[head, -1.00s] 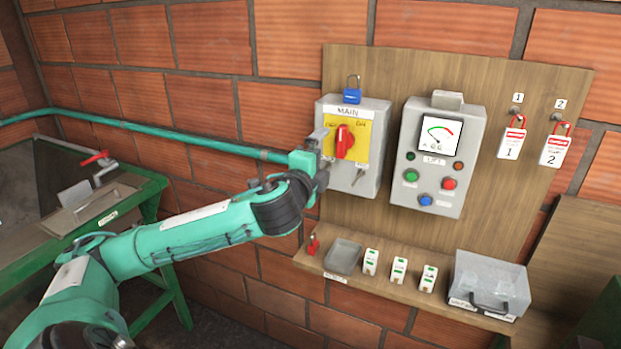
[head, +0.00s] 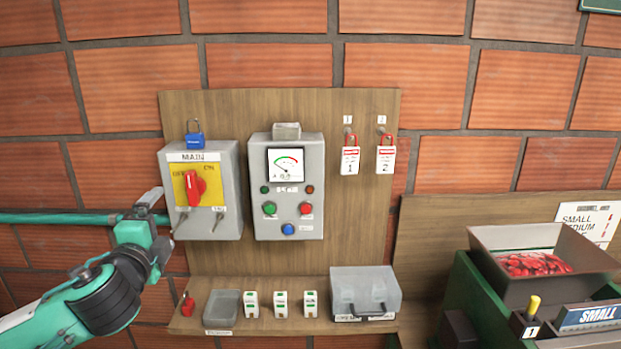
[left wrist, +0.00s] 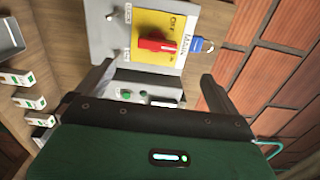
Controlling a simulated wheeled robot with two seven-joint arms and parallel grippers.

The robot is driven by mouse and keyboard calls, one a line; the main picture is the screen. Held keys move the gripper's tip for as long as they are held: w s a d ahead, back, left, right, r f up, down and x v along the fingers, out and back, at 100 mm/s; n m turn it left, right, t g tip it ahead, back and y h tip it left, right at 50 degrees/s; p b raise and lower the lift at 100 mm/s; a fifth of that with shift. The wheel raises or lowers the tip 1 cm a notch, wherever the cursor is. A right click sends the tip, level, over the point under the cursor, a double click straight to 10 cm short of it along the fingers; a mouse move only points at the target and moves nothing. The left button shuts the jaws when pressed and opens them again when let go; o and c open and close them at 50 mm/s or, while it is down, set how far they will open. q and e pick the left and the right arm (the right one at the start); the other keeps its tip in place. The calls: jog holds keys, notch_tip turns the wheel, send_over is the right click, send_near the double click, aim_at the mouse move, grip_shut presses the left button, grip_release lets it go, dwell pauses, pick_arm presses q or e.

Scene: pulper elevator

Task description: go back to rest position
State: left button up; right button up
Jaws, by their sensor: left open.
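My left gripper (head: 152,205) is at the left of the head view, in front of the lower left edge of the grey MAIN switch box (head: 228,180). Its fingers are apart with nothing between them, and both show in the left wrist view (left wrist: 150,85). The red rotary handle (head: 195,188) sits on the yellow plate of that box. A blue padlock (head: 195,138) is at the top of the box, and it also shows in the left wrist view (left wrist: 200,45). My right gripper is in neither view.
The meter box (head: 262,205) with coloured buttons is right of the switch box. Two red tagged padlocks hang on the board (head: 370,220). The shelf (head: 262,325) below holds a red padlock (head: 187,305), a grey tray (head: 222,307), several small blocks and a clear case (head: 366,290). A hopper (head: 490,250) stands at right.

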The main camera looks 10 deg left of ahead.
pick_arm(q)
jog(key=s+d+f+n+g+h, duration=0.1)
jog(key=s+d+f+n+g, duration=0.1)
jog(key=f, duration=0.6)
jog(key=s+d+f+n+g, duration=0.2)
jog(key=s+d+f, duration=0.1)
jog(key=f, duration=0.5)
jog(key=s+d+f+n+g+h, duration=0.1)
jog(key=s+d+f+n+g, duration=0.1)
jog(key=f, duration=0.6)
jog(key=s+d+f+n+g+h, duration=0.1)
jog(key=s+d+f+n+g, duration=0.35)
jog(key=s+f, duration=0.45)
jog(key=s+d+f+n+g+h, duration=0.25)
jog(key=s+d+f, duration=0.35)
jog(key=s, duration=0.5)
notch_tip(320, 180, down, 32)
jog(key=a+g, duration=0.1)
jog(key=g, duration=0.1)
jog(key=s+a+f, duration=0.2)
jog(key=s+f, duration=0.8)
jog(key=s+a+f+g+y, duration=0.1)
jog(key=s+f, duration=0.8)
jog(key=shift+s+a+f, duration=0.35)
jog(key=shift+a+f, duration=0.05)
